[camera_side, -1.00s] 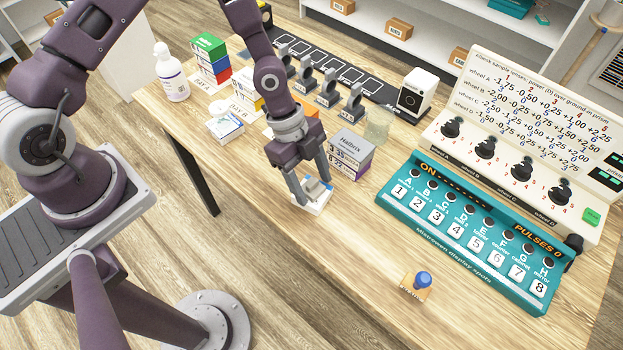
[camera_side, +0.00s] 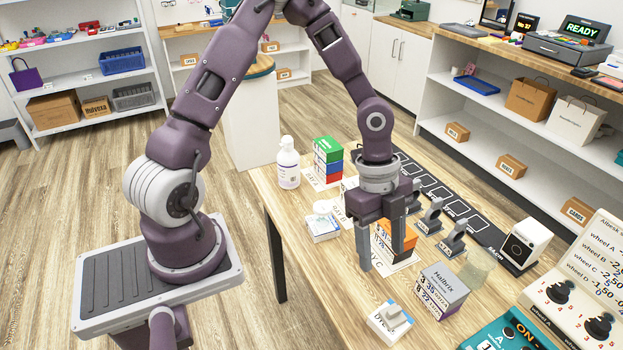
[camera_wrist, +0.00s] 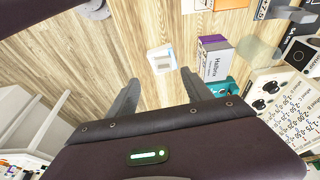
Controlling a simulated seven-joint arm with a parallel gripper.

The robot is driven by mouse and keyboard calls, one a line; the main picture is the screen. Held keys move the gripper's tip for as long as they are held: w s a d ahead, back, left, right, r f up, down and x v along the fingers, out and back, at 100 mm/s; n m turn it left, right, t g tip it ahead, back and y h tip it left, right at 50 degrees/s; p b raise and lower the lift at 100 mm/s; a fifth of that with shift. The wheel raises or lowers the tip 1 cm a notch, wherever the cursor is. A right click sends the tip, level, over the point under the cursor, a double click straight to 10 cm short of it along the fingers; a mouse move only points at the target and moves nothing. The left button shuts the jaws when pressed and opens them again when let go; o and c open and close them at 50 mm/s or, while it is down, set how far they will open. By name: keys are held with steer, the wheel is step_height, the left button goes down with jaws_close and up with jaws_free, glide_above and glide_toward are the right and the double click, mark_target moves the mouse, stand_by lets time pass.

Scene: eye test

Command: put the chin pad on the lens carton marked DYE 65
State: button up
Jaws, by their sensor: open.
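A small pale blue-grey pad (camera_side: 396,314), which I take for the chin pad, rests on top of a low white carton (camera_side: 378,328) at the table's near side. The carton's front label seems to begin with DYE; its number is too small to read. The wrist view shows the pad (camera_wrist: 169,53) on the white carton (camera_wrist: 152,59), ahead of the fingers. My gripper (camera_side: 378,260) is open and empty, above and behind the carton in the side view, apart from both. Its spread fingers (camera_wrist: 160,82) also show in the wrist view.
A grey-and-purple Halbrix carton (camera_side: 443,290) stands right of the white carton. A stack with an orange box (camera_side: 404,240) stands behind my fingers. A clear cup (camera_side: 476,268), a white bottle (camera_side: 288,165) and a teal panel (camera_side: 500,332) are near. Wood left of the white carton is bare.

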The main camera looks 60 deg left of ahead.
steer(key=s+a+r+n+t+y, duration=0.1)
steer(key=s+a+r+n+t, duration=0.1)
steer(key=s+r+n, duration=0.6)
steer(key=s+a+r+n+t+y, duration=0.2)
steer(key=s+r+n, duration=0.6)
steer(key=r, duration=0.5)
steer(key=shift+s+a+n+t, duration=0.35)
steer(key=shift+a+n+t, duration=0.35)
steer(key=shift+a, duration=0.45)
